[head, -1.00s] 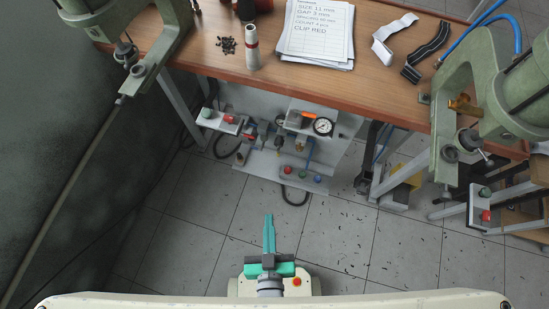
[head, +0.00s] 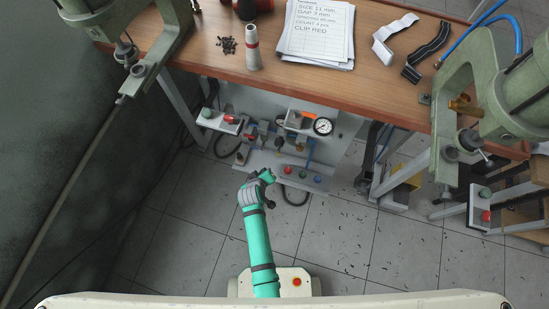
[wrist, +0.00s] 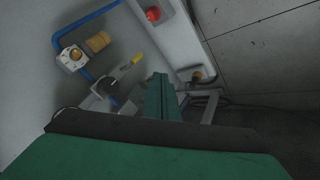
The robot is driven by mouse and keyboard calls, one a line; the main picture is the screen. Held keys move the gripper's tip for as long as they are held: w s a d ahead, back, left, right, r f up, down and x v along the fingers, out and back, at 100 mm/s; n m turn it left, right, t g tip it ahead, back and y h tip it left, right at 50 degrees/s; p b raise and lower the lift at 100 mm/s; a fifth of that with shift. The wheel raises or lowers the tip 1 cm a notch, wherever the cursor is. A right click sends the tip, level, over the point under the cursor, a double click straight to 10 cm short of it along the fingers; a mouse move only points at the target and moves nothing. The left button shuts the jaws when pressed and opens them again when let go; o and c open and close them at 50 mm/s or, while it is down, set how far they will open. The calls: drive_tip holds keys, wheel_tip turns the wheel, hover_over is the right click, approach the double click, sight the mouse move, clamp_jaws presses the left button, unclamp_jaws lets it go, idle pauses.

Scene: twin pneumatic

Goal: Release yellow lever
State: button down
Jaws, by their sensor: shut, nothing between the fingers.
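The yellow lever (wrist: 137,59) shows in the wrist view as a short yellow-tipped handle on the pneumatic panel, left of and slightly above my fingertips. My gripper (wrist: 160,77) is shut with nothing between its green fingers. A gap shows in the picture between the fingertips and the lever; the true distance is hard to judge. In the head view my arm reaches forward and my gripper (head: 268,175) is small and unclear, below the panel's front. I cannot make out the yellow lever in the head view.
A brass knob on a white valve (wrist: 72,57) and blue tubing lie left of the lever. A red button (wrist: 153,14) is above. The pneumatic panel (head: 265,165) stands under the wooden bench (head: 375,85).

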sight(279, 150)
drive_tip(key=shift+w+f, duration=0.1)
drive_tip(key=shift+w, duration=0.7)
drive_tip(key=shift+f, duration=0.1)
drive_tip(key=w+d+f, duration=0.4)
drive_tip(key=w+f, duration=0.3)
drive_tip(key=w, duration=0.1)
drive_tip(key=shift+d+f, duration=0.25)
drive_tip(key=shift+f, duration=0.15)
drive_tip(key=shift+w, duration=0.2)
